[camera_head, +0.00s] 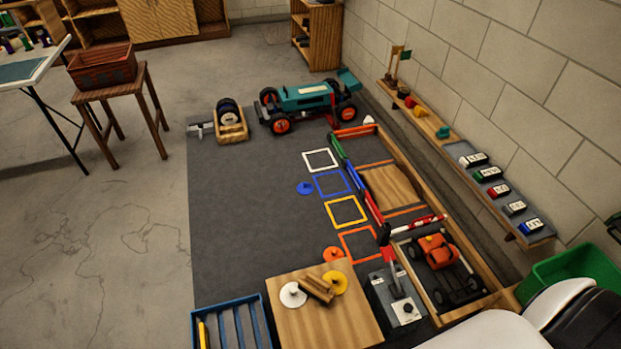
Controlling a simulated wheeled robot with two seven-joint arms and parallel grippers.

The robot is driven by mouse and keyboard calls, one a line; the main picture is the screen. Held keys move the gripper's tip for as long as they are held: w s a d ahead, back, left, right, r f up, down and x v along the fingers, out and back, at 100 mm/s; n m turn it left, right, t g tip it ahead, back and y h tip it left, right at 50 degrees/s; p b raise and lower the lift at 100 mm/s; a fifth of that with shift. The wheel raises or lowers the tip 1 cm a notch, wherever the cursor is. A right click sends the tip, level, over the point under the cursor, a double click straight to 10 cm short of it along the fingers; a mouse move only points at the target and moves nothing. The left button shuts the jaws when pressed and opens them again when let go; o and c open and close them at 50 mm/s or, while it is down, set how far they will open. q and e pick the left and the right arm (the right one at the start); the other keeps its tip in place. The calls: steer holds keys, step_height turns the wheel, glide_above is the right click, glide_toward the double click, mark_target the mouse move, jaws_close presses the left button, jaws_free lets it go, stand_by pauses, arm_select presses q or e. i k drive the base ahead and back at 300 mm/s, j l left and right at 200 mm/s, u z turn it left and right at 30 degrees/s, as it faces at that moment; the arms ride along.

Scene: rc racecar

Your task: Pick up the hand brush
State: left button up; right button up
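I cannot pick out the hand brush for certain. A brown, block-shaped wooden item (318,288) lies on the small wooden table (318,325) at the bottom centre. It may be the brush, but its bristles cannot be made out. It lies between a white disc (293,294) and a yellow disc (335,283). Neither of my grippers shows in this view. White and black rounded parts at the bottom right look like my own arm, with no fingers visible.
A blue slatted tray (262,318) stands left of the small table. A grey switch box (397,293) and a wooden-framed bay with an orange car (437,252) lie to its right. A green bin (572,267) stands at the far right. The dark mat's middle is mostly clear.

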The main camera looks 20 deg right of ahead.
mark_target(313, 286)
steer(key=l+z, duration=0.1)
steer(key=z, duration=0.65)
